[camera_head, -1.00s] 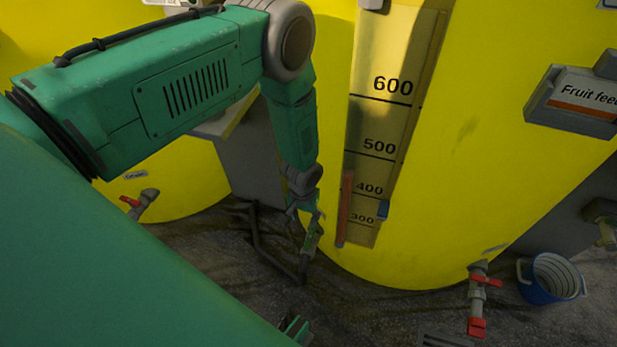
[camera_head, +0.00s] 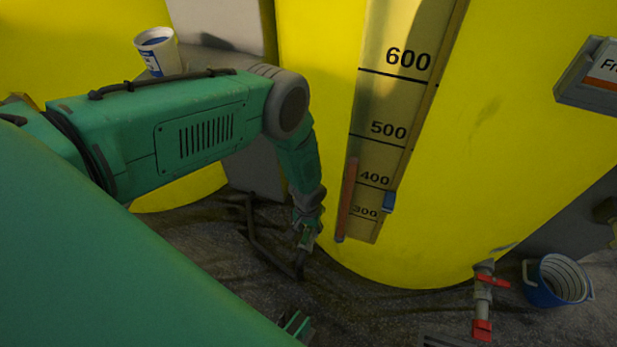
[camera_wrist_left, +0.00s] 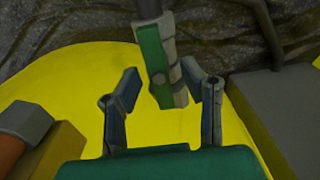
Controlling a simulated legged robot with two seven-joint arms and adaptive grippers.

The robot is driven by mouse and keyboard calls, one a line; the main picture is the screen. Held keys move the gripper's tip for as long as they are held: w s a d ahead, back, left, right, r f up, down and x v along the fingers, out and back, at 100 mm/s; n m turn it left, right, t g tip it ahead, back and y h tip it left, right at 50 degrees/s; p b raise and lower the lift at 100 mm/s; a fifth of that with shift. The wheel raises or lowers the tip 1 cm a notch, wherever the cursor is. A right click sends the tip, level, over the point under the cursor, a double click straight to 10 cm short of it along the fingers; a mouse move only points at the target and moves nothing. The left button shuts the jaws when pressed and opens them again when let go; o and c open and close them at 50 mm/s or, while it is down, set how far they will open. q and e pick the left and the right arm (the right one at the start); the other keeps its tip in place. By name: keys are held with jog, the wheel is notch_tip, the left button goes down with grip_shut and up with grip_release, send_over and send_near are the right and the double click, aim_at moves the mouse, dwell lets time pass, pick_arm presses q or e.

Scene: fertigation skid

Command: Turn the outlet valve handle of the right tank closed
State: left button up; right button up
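The right yellow tank (camera_head: 480,130) fills the middle and right of the head view. Its outlet valve (camera_head: 483,292) stands at its lower right. The valve's red handle (camera_head: 493,281) lies crosswise to the grey pipe, pointing right; a red end piece (camera_head: 482,329) is below. My left gripper (camera_head: 305,238) hangs before the tank's lower left, well left of the valve. In the left wrist view the left gripper (camera_wrist_left: 163,100) has its fingers apart. A green and grey piece (camera_wrist_left: 155,65) on a dark rod shows between them; I cannot tell whether it touches. My right gripper is not identifiable.
A blue bucket (camera_head: 555,280) stands right of the valve. A white cup (camera_head: 157,52) stands on a grey surface at upper left. A level scale (camera_head: 385,150) with a red strip runs down the tank. Dark tubing (camera_head: 255,235) lies left of my gripper. A sign (camera_head: 592,75) is at right.

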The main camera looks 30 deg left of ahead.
pick_arm(q)
jog(key=shift+a, duration=0.15)
jog(key=c, duration=0.7)
jog(key=shift+d, duration=0.3)
grip_shut()
pick_arm(e)
jog(key=shift+d, duration=0.1)
